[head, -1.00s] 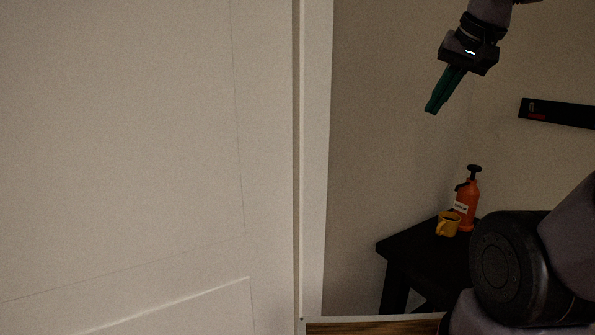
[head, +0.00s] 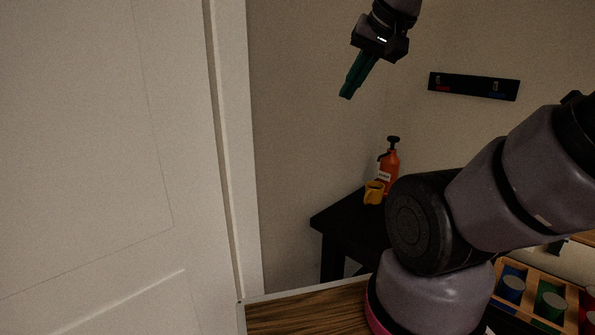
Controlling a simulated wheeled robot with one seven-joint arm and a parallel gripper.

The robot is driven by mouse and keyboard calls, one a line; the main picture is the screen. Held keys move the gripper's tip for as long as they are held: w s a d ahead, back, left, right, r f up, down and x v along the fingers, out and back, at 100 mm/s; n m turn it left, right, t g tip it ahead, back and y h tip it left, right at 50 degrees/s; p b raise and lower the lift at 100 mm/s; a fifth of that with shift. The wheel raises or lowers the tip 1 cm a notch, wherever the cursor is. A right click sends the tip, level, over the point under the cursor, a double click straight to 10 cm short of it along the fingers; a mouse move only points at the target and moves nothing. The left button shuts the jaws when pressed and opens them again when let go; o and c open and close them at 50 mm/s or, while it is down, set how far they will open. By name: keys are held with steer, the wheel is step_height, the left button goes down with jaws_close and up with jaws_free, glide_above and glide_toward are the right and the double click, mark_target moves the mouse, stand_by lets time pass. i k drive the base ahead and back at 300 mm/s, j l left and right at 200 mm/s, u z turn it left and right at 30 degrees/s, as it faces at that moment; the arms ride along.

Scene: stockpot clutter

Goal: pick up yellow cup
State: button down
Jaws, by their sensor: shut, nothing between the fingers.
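The yellow cup (head: 374,193) stands on a small black table (head: 340,218) in the corner, in the head view. Its handle faces left. An orange pump bottle (head: 391,165) with a black top stands right behind it. My gripper (head: 346,97) is high above the table, up and to the left of the cup, pointing down and left. Its green fingers are shut and hold nothing. My arm hides the right part of the black table.
A white door (head: 90,150) and its frame fill the left side. A black rack (head: 474,87) hangs on the back wall. A wooden surface (head: 300,310) lies in front.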

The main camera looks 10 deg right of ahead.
mark_target(374, 190)
steer(key=j+z, duration=0.25)
steer(key=z, duration=0.25)
steer(key=j+z, duration=0.3)
steer(key=z, duration=0.2)
